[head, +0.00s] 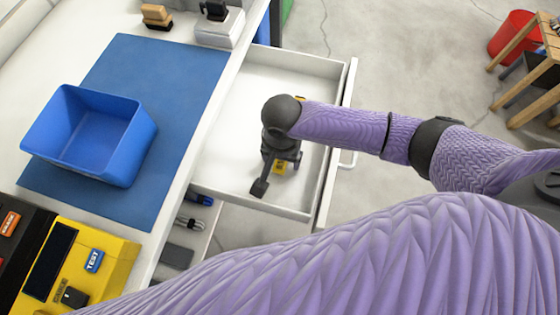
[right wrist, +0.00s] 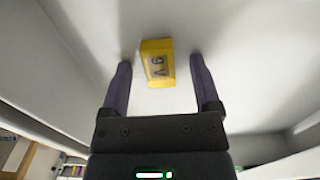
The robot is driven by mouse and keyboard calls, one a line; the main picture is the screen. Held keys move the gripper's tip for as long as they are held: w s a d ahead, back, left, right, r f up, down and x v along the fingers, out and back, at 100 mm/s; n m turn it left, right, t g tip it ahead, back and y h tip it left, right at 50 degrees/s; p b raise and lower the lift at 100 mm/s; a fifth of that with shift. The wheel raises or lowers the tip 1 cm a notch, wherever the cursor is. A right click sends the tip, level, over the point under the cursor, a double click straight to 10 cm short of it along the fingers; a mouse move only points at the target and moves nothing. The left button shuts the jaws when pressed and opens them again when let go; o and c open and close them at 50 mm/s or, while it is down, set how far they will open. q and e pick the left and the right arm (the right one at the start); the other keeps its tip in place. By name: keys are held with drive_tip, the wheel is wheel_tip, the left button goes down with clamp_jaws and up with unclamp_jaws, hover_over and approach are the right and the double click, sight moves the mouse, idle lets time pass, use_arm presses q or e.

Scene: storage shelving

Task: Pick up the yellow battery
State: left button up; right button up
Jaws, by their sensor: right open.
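The yellow battery (head: 279,167) lies in the open white drawer (head: 225,140), partly hidden by my right gripper in the head view. In the right wrist view the battery (right wrist: 157,63) is a yellow block with dark "9V" lettering on the drawer floor. My right gripper (right wrist: 160,63) is open, its two fingers on either side of the battery with a gap at each side. In the head view my right gripper (head: 279,174) reaches down into the drawer over the battery. My left gripper is not in view.
A blue bin (head: 90,137) stands on a blue mat (head: 180,75) on the counter at left. A yellow tester (head: 105,248) is at lower left. A lower drawer (head: 205,222) holds small tools. Drawer walls surround my right gripper; the drawer floor is otherwise clear.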

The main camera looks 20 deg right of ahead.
clamp_jaws()
idle(0.3)
drive_tip(key=shift+r+p, duration=0.15)
drive_tip(key=shift+p, duration=0.15)
